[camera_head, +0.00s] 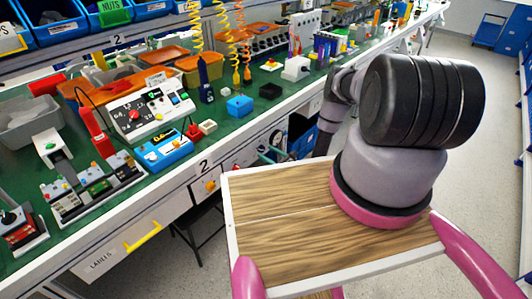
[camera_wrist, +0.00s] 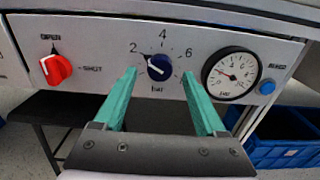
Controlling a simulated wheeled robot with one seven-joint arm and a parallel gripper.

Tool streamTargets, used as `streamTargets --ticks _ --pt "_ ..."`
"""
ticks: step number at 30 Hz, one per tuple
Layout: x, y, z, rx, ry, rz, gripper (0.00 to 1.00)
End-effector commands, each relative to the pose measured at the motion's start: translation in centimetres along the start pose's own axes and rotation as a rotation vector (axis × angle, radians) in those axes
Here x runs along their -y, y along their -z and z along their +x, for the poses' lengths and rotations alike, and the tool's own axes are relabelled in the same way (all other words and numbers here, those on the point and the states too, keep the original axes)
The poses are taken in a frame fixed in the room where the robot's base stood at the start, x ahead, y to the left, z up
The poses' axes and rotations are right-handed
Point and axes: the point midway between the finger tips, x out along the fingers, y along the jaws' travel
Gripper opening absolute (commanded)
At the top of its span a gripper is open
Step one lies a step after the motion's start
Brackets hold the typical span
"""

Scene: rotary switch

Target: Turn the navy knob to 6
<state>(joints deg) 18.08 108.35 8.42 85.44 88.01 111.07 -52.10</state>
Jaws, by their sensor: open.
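The navy knob (camera_wrist: 158,67) is on a grey panel (camera_wrist: 95,55) in the wrist view. Its scale shows 2, 4 and 6, with "bar" printed below. Its pale pointer mark appears to face upper left, near the 2. My gripper (camera_wrist: 159,74) is open, with one teal finger to the left of the knob and one to the right. Both fingers look clear of the knob; their depth from the panel is hard to judge. In the head view my gripper (camera_head: 273,153) is small beside the bench front, and I cannot make out the knob clearly.
A red knob (camera_wrist: 56,68) marked OPEN and SHUT is left of the navy knob. A round gauge (camera_wrist: 231,75) and a blue button (camera_wrist: 267,87) are to its right, the gauge close to my right finger. Blue bins (camera_wrist: 285,140) stand below. The bench top (camera_head: 240,125) is crowded.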

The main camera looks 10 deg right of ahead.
Motion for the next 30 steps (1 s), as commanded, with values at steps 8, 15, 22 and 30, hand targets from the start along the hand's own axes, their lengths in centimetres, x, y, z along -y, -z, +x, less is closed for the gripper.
streamTargets --ticks 8,15,22,30 --pt "0.0 0.0 1.6 0.0 0.0 0.001 0.73" --pt "0.0 0.0 1.6 0.0 0.0 0.001 0.58" --pt "0.0 0.0 1.6 0.0 0.0 0.0 0.0" --pt "0.0 0.0 1.5 0.0 0.0 0.039 0.0"
